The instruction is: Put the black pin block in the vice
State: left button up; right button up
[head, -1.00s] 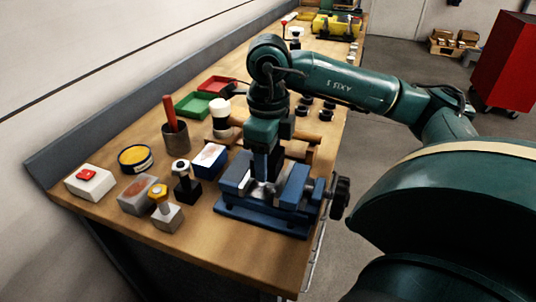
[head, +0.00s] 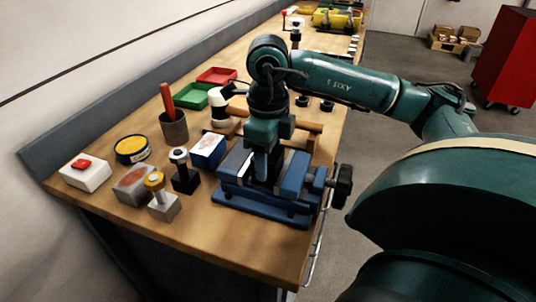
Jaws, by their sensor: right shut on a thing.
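The blue vice (head: 262,205) stands near the bench's front edge, with its black handle (head: 343,187) on the right. My right gripper (head: 264,172) points down between the vice jaws in the head view. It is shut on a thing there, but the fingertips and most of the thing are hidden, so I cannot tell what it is. A black block with a pin (head: 184,180) and a pale top stands upright on the bench, left of the vice and apart from it. My left gripper is not in view.
Left of the vice stand a blue-and-white box (head: 208,150), a grey block with a yellow knob (head: 162,205), a reddish-topped grey block (head: 133,187), a red-button box (head: 85,173), a yellow tin (head: 132,150) and a cup (head: 174,128). A wooden-handled hammer (head: 300,124) lies behind the vice.

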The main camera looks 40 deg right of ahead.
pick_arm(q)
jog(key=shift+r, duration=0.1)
pick_arm(e)
jog(key=shift+f, duration=0.1)
jog(key=o, duration=0.8)
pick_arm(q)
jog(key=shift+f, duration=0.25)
pick_arm(e)
jog(key=o, duration=0.5)
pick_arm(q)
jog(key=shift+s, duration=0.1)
pick_arm(e)
notch_tip(320, 180, up, 12)
jog(key=p, duration=0.3)
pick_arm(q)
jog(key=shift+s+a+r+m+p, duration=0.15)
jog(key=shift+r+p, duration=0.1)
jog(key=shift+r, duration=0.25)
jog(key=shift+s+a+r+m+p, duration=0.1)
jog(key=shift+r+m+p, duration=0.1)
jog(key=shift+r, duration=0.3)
pick_arm(e)
jog(key=shift+r, duration=0.6)
